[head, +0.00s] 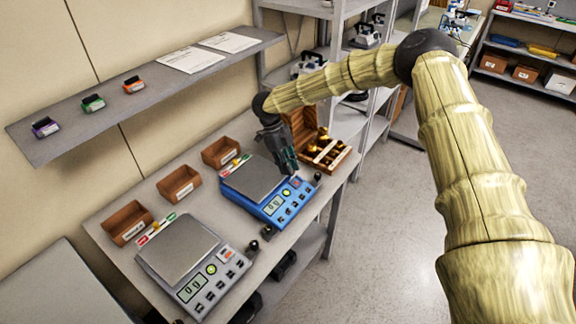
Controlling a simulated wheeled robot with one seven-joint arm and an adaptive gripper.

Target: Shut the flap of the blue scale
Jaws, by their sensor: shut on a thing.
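The blue scale (262,213) stands on the table, with a grey weighing plate (254,178) and a lit green display on its sloped front. My gripper (291,170) points down at the scale's right side, beside the plate. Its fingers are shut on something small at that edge. The fingers cover most of it, so I cannot make out its shape. No flap shows clearly on the scale, and I cannot tell the flap's angle.
A grey scale (172,264) stands to the left. Brown bins (180,186) line the table's back. An open wooden box of brass weights (322,157) stands close right of my gripper. A wall shelf (62,146) hangs above. Floor (385,230) is clear at right.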

